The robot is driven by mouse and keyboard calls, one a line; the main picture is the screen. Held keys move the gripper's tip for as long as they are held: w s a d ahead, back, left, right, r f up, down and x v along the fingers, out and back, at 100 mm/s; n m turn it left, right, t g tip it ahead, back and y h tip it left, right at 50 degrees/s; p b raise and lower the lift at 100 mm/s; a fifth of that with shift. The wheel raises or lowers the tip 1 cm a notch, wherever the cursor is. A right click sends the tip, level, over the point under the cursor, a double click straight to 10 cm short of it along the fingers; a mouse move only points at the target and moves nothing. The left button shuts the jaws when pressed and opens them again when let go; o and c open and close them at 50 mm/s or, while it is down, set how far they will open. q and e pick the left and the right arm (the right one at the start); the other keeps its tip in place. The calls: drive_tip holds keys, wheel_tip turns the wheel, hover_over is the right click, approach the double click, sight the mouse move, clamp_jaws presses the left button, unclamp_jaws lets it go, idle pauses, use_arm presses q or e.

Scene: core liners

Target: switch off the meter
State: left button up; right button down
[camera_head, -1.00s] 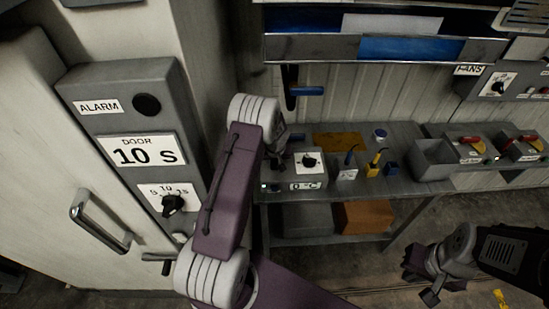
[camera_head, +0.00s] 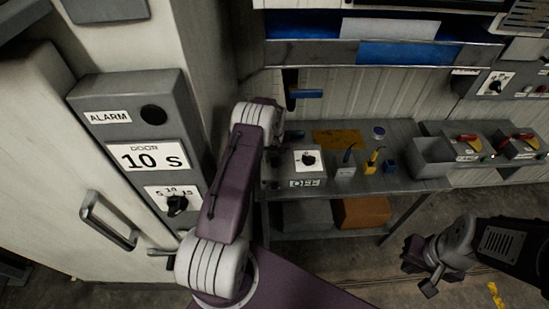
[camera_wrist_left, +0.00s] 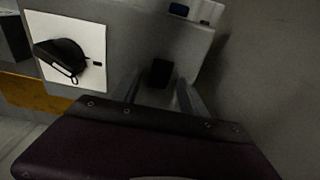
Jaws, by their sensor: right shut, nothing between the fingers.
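The meter (camera_head: 308,181) is a grey box on the bench with a white dial plate and a black knob (camera_head: 308,160). Its small display (camera_head: 305,183) reads OFF. The left wrist view shows the knob (camera_wrist_left: 62,58) at the left and a small black switch (camera_wrist_left: 160,73) on the meter's grey face. My left gripper (camera_wrist_left: 159,84) is open, its two fingers on either side of this switch. Contact cannot be told. In the head view my left arm partly hides that gripper. My right gripper (camera_head: 425,272) is shut and empty, away from the bench at the lower right.
Small blue and yellow items (camera_head: 371,160) stand right of the meter, then a grey bin (camera_head: 432,158) and boxes with red levers. An orange box (camera_head: 362,212) sits on the lower shelf. A door-timer panel (camera_head: 150,156) and a handled door (camera_head: 108,222) are at the left.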

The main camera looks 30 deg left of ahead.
sight(274, 163)
use_arm(q)
wheel_tip(274, 163, up, 9)
drive_tip(key=b, duration=0.2)
drive_tip(key=shift+s+d+b, duration=0.2)
drive_tip(key=shift+s+b, duration=0.1)
drive_tip(key=shift+s, duration=0.05)
idle(0.4)
